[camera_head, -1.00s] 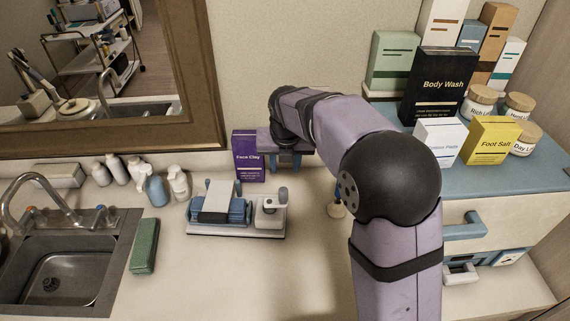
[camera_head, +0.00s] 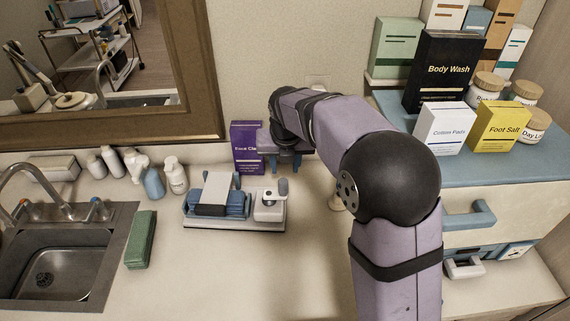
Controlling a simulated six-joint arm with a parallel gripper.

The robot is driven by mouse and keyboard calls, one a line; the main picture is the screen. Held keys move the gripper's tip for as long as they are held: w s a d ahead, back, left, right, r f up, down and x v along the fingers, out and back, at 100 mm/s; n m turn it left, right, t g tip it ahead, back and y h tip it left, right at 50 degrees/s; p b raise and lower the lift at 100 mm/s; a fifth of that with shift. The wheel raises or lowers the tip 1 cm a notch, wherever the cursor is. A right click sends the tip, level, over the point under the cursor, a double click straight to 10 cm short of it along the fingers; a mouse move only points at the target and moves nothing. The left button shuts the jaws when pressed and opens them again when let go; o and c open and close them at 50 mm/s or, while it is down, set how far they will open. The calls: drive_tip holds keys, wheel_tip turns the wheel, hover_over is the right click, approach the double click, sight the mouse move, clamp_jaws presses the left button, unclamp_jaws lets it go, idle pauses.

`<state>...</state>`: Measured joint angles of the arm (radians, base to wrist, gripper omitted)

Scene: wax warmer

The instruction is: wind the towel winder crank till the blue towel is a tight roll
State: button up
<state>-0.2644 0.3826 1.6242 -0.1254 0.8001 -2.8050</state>
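The towel winder (camera_head: 228,223) stands on the counter in the middle, a low pale base with a blue towel (camera_head: 238,208) on its left part. A white flap leans up over the towel. How tightly the towel is wound is too small to tell. The crank (camera_head: 270,205) is at the winder's right end, with an upright grey knob (camera_head: 283,187). My gripper (camera_head: 285,162) is behind the winder, above and beyond the crank and apart from it. Its two blue-grey fingers point down with a gap between them, and nothing shows in the gap.
A purple Face Clay box (camera_head: 247,148) stands just left of my gripper. Several bottles (camera_head: 152,182), a green block (camera_head: 140,240) and a sink (camera_head: 60,270) are to the left. A drawer cabinet (camera_head: 480,215) with boxes and jars is at the right. The counter in front of the winder is clear.

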sight(285, 181)
wheel_tip(285, 181, down, 5)
drive_tip(key=b, duration=0.4)
drive_tip(key=shift+r, duration=0.15)
drive_tip(key=shift+f, duration=0.2)
drive_tip(key=c, duration=0.8)
